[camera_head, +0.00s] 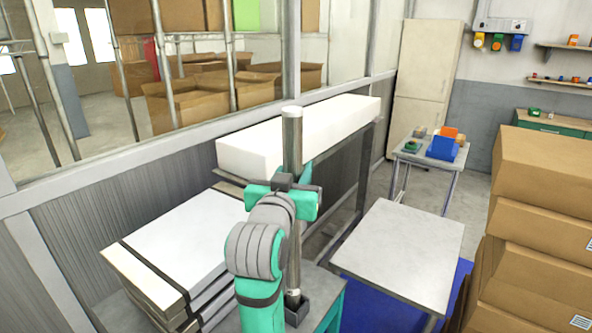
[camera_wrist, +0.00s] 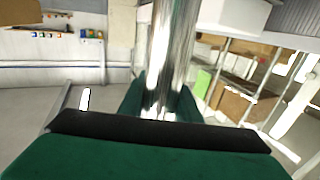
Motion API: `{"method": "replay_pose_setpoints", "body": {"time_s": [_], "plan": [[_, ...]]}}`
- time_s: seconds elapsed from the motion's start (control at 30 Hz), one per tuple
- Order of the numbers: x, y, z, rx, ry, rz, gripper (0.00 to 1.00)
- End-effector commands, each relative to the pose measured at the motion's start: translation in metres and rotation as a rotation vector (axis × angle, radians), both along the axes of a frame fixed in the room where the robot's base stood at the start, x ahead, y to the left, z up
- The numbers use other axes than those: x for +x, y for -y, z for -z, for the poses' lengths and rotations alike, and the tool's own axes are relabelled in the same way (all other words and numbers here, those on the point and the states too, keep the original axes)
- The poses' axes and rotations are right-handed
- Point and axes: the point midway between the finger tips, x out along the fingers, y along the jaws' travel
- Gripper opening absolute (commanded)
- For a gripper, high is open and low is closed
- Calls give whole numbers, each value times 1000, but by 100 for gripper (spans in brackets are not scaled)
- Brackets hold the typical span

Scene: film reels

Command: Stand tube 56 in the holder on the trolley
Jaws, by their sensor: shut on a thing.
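A long silvery tube (camera_head: 292,138) stands about upright in my gripper (camera_head: 291,192). No number can be read on it, so I cannot tell from a label that it is tube 56. My gripper is shut around it at mid-height. In the wrist view the shiny tube (camera_wrist: 172,50) runs up between the green fingers. Its lower end, partly behind my arm, is at a dark square holder (camera_head: 298,312) on a grey-topped trolley (camera_head: 326,284) with a green side. I cannot tell whether the end is inside the holder or just over it.
A long white block (camera_head: 320,122) lies behind the tube by the glazed partition. Strapped white slabs (camera_head: 180,245) are stacked at left. A bare grey table (camera_head: 405,245) stands right of the trolley, with stacked cardboard boxes (camera_head: 540,230) farther right.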

Motion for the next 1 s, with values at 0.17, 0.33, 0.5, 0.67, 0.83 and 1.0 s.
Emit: {"method": "replay_pose_setpoints", "body": {"time_s": [0.17,0.33,0.5,0.67,0.83,1.0], "plan": [[0,0,-2,0,3,0,0],[0,0,2,0,1,0,35],[0,0,2,0,1,0,49],[0,0,2,0,1,0,49],[-6,-2,-1,0,2,-1,49],[-33,-9,-2,1,3,-2,49]]}}
